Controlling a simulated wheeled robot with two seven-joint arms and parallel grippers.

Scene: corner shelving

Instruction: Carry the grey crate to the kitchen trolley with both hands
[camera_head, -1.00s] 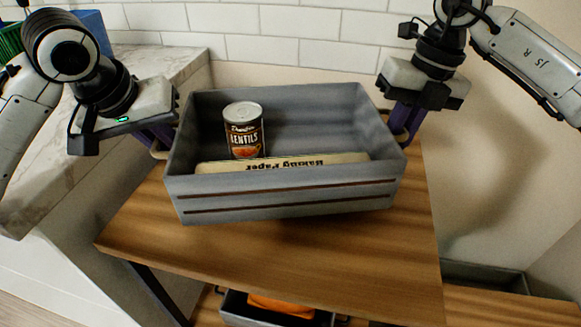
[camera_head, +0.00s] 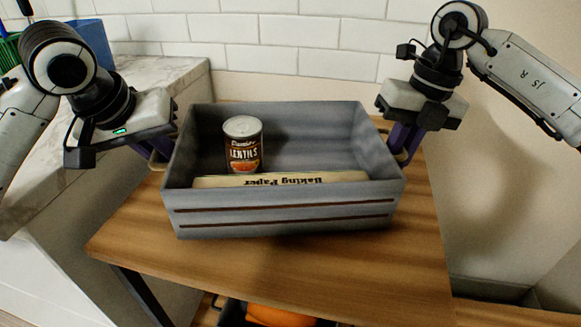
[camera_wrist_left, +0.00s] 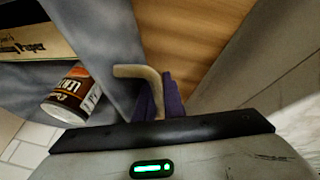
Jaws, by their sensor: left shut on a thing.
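The grey crate (camera_head: 290,211) is over a wooden top in the head view, nearly level; I cannot tell whether its base touches the wood. It holds a lentils can (camera_head: 243,148) standing upright and a baking paper box (camera_head: 282,180) lying along the near wall. My left gripper (camera_head: 158,150) is shut on the crate's left handle (camera_wrist_left: 152,84), which shows between purple fingers in the left wrist view. My right gripper (camera_head: 404,145) is at the crate's right handle, its fingers closed around it; the handle is partly hidden.
The wooden top (camera_head: 270,265) has bare room in front of and right of the crate. A marble counter (camera_head: 165,78) stands close on the left, with a blue box (camera_head: 90,40) on it. A tiled wall is behind. An orange item (camera_head: 280,314) sits below the top.

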